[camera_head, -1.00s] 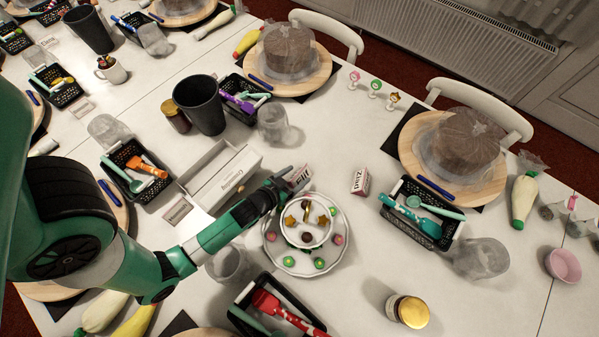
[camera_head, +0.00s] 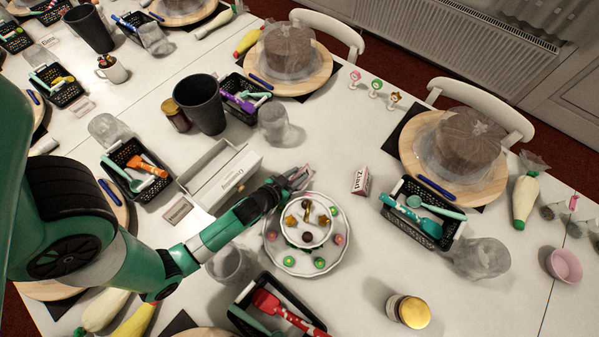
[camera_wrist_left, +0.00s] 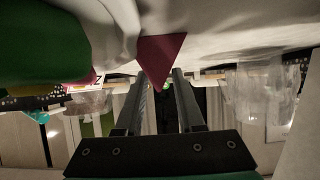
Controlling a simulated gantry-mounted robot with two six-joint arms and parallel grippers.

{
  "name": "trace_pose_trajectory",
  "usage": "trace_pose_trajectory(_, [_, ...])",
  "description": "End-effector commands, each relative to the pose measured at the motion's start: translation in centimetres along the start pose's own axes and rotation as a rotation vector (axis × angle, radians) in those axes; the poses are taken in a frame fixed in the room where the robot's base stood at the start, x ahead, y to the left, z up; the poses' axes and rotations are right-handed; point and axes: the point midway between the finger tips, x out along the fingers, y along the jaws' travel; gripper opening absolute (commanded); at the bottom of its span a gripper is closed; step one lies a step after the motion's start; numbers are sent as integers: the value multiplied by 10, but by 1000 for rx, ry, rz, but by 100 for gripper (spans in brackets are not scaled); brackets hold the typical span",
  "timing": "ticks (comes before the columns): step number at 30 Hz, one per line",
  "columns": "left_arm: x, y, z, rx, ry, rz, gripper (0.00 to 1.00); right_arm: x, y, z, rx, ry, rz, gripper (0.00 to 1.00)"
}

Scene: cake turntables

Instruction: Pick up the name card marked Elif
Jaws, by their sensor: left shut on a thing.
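My left gripper (camera_head: 297,179) reaches over the table just behind the tiered plate of sweets. It is shut on a small name card (camera_head: 303,172), mostly hidden by the fingers in the head view, so I cannot read its name. In the left wrist view a dark red triangular end of the card (camera_wrist_left: 162,56) shows at the fingertips (camera_wrist_left: 163,80). I cannot tell whether the card still touches the table. Another name card (camera_head: 361,180), white and dark red, stands apart to the right. My right gripper is not in view.
The tiered plate (camera_head: 285,262) stands close to my left gripper. A long white box (camera_head: 222,178) lies to its left. A black basket with tools (camera_head: 422,212) and a wrapped cake on a turntable (camera_head: 480,195) are to the right. Bare table lies around the standing card.

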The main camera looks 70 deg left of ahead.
Motion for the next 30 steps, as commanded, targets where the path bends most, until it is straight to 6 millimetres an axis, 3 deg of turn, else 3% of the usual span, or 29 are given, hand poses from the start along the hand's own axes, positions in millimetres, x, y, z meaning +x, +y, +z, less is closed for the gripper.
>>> trace_pose_trajectory(8, [-4, 0, -7, -1, 1, 0, 0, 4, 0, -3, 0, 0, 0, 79])
trace_pose_trajectory(14, [-20, 0, -37, -1, 3, 0, 0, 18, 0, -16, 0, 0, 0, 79])
trace_pose_trajectory(30, [-116, 0, -214, -1, 5, 1, 0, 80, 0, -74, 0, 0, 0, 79])
